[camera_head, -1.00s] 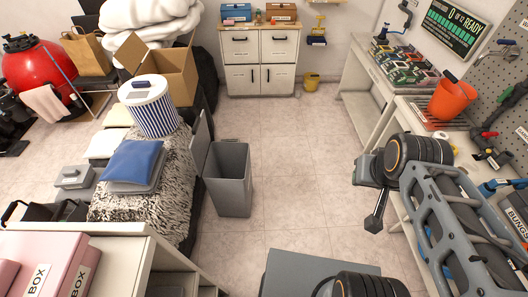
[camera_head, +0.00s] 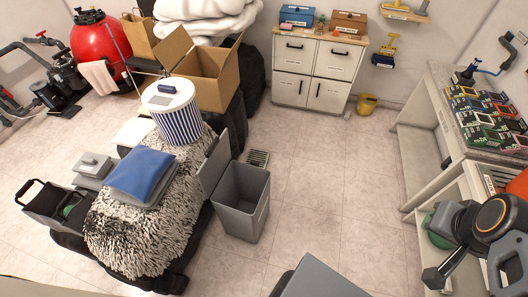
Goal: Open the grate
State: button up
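A small slotted grate (camera_head: 258,158) lies in the tiled floor, just behind the grey bin. It looks flat in the floor, and the bin's rim is close to its near edge. My gripper (camera_head: 438,275) is at the lower right, above the floor in front of the right-hand bench. It is well apart from the grate and holds nothing that I can see. I cannot tell whether its fingers are open or shut.
The grey open bin (camera_head: 240,205) stands in front of the grate. A shaggy-covered stand (camera_head: 150,230) with a striped tub (camera_head: 176,115) and a blue cushion (camera_head: 138,170) is on the left. A white cabinet (camera_head: 315,75) stands at the back. The floor right of the bin is clear.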

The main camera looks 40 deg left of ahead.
aim_at(255, 163)
jog(key=u, duration=0.2)
jog(key=i, duration=2)
jog(key=u, duration=1.5)
jog(key=i, duration=1.1)
jog(key=u, duration=1.25)
jog(key=i, duration=0.25)
jog(key=u, duration=0.15)
